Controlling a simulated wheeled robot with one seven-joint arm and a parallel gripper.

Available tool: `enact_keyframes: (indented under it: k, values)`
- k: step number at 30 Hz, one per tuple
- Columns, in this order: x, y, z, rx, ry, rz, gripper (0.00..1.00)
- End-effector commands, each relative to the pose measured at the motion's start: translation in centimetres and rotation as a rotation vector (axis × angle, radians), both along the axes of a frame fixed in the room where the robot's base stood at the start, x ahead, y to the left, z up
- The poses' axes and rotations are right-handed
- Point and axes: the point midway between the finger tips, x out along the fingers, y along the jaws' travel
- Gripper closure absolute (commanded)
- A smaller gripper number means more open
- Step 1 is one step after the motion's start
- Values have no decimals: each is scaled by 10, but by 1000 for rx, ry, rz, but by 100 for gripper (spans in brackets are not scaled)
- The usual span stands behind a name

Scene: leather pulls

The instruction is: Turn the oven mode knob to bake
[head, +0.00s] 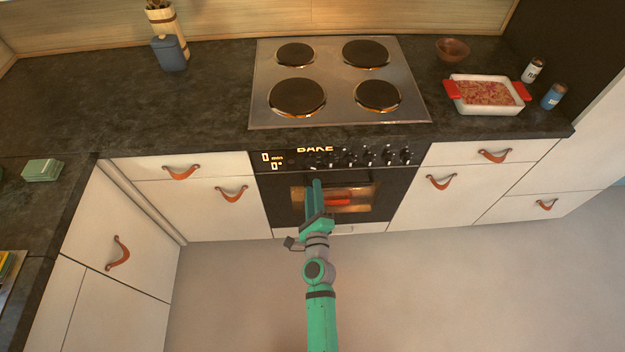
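The black oven (385,200) is built in under the cooktop. Its control panel carries a row of several small knobs, including a leftmost one (315,163) just above my gripper and another (352,158) further right. Lettering that looks like "BAKE" (315,149) shows at the panel's top edge, partly cut off. Which knob sets the mode is not clear. My gripper (314,184) points at the panel, in front of the oven door below the leftmost knobs. Contact and finger opening are too small to tell.
A cooktop with four burners is avoided in count; the steel cooktop (330,112) lies above the oven. A red-handled dish (487,110) stands at right on the counter (220,100). White drawers with leather pulls (235,195) flank the oven. The floor (450,290) is clear.

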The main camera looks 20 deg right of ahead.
Motion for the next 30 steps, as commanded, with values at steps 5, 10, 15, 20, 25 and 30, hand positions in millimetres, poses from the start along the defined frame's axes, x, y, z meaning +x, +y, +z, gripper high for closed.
enact_keyframes:
  k: [5,10,15,20,25,30]
  values:
    - [-22,7,-1,0,1,2,71]
    - [-32,10,0,0,0,1,71]
    - [-34,10,0,0,0,0,71]
    - [-33,10,0,0,0,0,71]
    - [-33,9,0,0,0,0,71]
    - [-37,11,-1,-13,6,2,71]
